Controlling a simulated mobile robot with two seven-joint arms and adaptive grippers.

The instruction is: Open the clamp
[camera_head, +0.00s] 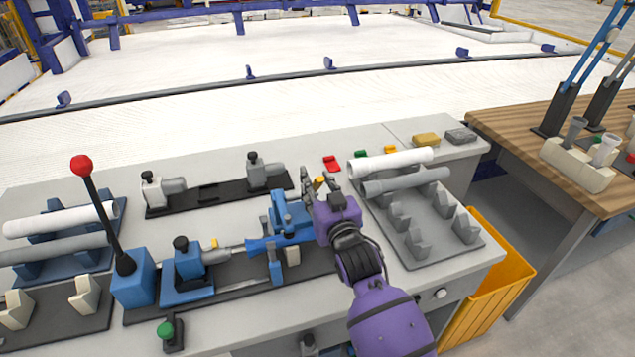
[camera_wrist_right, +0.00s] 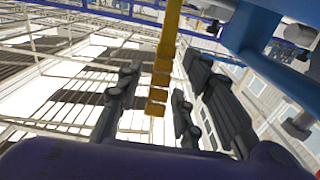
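The blue clamp (camera_head: 290,215) stands on the dark base plate in the middle of the bench, right of the blue tool block. Its yellow handle (camera_head: 319,183) sticks up at the clamp's right end; it also shows in the wrist view (camera_wrist_right: 162,65). My right gripper (camera_head: 312,188) is over the clamp's right end. In the wrist view my right gripper (camera_wrist_right: 152,108) has its dark fingers spread, with gaps on both sides of the yellow handle. The handle lies between the fingers and I see no contact. My left gripper is in neither view.
A red-knobbed lever (camera_head: 95,205) rises at the left. White pipe (camera_head: 390,162) and grey pipe (camera_head: 407,181) lie on the right rack (camera_head: 425,250). Another white pipe (camera_head: 60,220) lies on the left rack. A yellow bin (camera_head: 495,290) stands beside the bench.

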